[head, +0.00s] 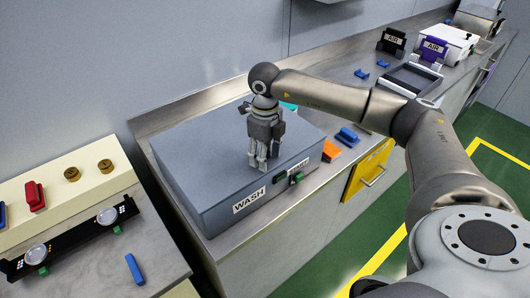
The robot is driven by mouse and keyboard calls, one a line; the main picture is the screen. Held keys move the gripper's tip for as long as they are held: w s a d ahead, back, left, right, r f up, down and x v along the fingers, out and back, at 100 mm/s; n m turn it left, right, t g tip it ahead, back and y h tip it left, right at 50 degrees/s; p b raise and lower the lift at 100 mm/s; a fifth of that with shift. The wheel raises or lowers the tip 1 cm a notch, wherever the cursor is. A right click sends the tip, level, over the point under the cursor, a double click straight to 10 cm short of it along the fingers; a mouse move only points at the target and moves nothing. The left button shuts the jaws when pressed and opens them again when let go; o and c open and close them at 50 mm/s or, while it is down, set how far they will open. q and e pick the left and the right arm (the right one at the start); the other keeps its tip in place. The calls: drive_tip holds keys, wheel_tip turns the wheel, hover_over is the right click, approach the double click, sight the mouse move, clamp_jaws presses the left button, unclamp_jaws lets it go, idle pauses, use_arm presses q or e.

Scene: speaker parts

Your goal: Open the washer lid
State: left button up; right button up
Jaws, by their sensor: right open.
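The washer (205,170) is a grey box with a WASH label on its front, standing on the metal counter in the middle of the head view. Its lid (190,150) looks closed. My right gripper (259,166) points down over the washer near its front edge, above or close to the lid; I cannot tell whether it touches. It is open and holds nothing that I can see. A green button (296,178) and a dark part sit on the washer's front, right of the label. My left gripper is not in view.
Orange (330,150) and blue (347,137) parts lie right of the washer. A yellow panel (369,172) with a handle is on the counter front. At left are a cream unit with a red switch (35,196) and a black bar (70,240). AIR-labelled devices stand at back right.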

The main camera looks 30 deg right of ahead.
drive_tip(key=c, duration=0.6)
clamp_jaws()
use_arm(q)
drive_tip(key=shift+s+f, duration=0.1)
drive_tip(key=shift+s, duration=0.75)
use_arm(e)
drive_tip(key=shift+r, duration=0.1)
